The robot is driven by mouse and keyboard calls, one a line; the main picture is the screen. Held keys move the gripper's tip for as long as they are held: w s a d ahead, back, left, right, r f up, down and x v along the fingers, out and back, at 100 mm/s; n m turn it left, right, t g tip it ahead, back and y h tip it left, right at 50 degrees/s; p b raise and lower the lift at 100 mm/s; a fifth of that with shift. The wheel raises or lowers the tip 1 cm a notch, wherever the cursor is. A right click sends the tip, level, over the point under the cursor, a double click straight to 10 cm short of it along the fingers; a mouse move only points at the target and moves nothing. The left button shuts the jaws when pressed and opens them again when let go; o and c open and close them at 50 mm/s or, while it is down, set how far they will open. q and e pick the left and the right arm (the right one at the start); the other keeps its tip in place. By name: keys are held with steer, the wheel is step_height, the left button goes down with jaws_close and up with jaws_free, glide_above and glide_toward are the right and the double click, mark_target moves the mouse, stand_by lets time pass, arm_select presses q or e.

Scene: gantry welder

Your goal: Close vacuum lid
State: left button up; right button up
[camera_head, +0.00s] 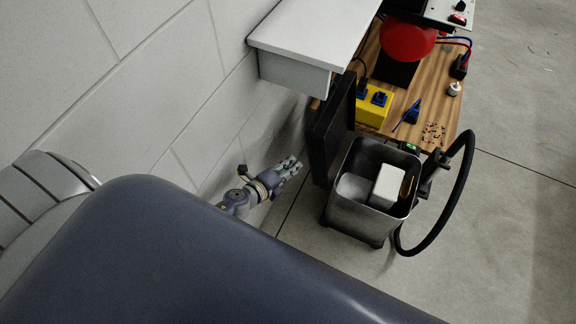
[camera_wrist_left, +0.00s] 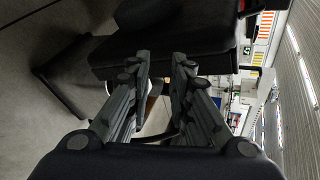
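The vacuum (camera_head: 345,222) is a grey metal bin with an open top, standing on the floor. Its inside shows, with a white block (camera_head: 387,187) in it. A dark flat panel, which looks like the lid (camera_head: 332,135), stands upright at the bin's far left side. My left gripper (camera_head: 292,163) is left of the panel and bin, apart from them in the head view. In the left wrist view its two fingers (camera_wrist_left: 160,62) are apart with nothing between them. A dark slab, probably the lid (camera_wrist_left: 165,55), lies just ahead of them. My right gripper is not in view.
A white shelf (camera_head: 315,35) juts from the grey wall above the panel. A wooden bench (camera_head: 440,90) with a yellow box (camera_head: 373,105) and a red round object (camera_head: 408,42) stands behind. A black hose (camera_head: 457,195) loops right of the bin. Floor at right is clear.

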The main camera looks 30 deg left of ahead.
arm_select(q)
steer(key=shift+s+f+n, duration=0.3)
steer(key=shift+s+f, duration=0.2)
steer(key=shift+f, duration=0.1)
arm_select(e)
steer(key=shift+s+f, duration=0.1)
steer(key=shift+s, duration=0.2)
